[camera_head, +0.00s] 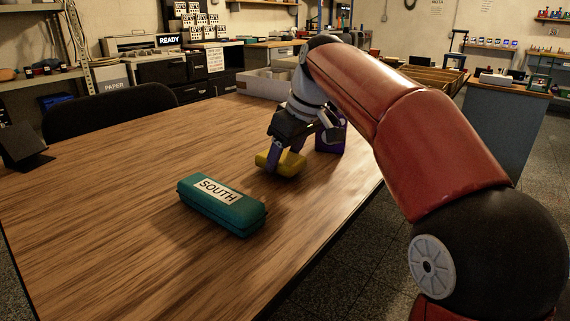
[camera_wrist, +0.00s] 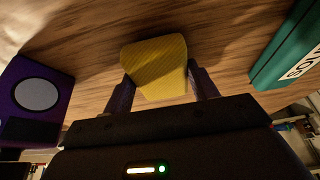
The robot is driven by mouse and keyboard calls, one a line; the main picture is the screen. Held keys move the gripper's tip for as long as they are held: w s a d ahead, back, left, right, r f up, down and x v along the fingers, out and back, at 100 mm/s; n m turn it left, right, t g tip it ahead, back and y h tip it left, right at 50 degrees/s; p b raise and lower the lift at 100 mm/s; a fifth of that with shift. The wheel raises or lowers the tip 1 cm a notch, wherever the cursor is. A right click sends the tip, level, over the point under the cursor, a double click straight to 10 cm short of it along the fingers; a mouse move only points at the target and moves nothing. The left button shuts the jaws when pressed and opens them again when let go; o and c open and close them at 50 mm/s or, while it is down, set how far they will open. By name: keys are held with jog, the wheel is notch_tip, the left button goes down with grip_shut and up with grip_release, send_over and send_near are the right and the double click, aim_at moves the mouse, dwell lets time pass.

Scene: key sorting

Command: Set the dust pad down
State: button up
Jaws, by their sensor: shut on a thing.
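The yellow dust pad (camera_head: 286,166) is held between the fingers of my gripper (camera_head: 277,152) over the wooden table (camera_head: 110,170), in the middle right of the head view. In the wrist view the pad (camera_wrist: 155,66) sits between the two fingertips of my gripper (camera_wrist: 162,86), which is shut on it. The pad is at or close to the tabletop; I cannot tell whether it touches.
A teal case labelled SOUTH (camera_head: 222,206) lies on the table in front of the gripper. A purple box with a pale disc (camera_wrist: 36,96) stands beside the gripper, partly hidden in the head view (camera_head: 330,138).

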jog(key=shift+f, duration=0.45)
jog(key=shift+f, duration=0.1)
jog(key=o, duration=1)
jog(key=shift+o, duration=0.2)
jog(key=p+v, duration=0.3)
jog(key=v, duration=0.9)
jog(key=shift+d, duration=0.1)
